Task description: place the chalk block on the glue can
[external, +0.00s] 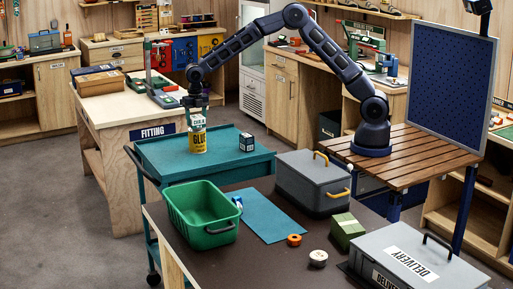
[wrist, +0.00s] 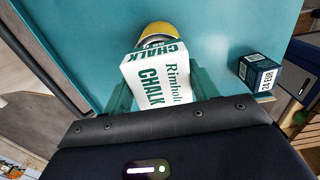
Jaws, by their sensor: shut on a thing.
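The white chalk block (wrist: 157,83) with green lettering is between the fingers of my gripper (wrist: 160,98) in the wrist view. My gripper (external: 198,108) is shut on it over the teal cart in the external view, where the chalk block (external: 198,121) shows just below the fingers. The yellow glue can (external: 198,142) stands upright on the cart directly under the block. In the wrist view the can (wrist: 156,32) is partly hidden behind the block. The block appears at the can's top; I cannot tell whether it rests there.
The teal cart (external: 160,155) carries a small dark box (external: 246,142) to the right of the can, also in the wrist view (wrist: 257,72). In front, a table holds a green bin (external: 203,213), a grey case (external: 312,182) and a delivery box (external: 420,258). The cart top around the can is clear.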

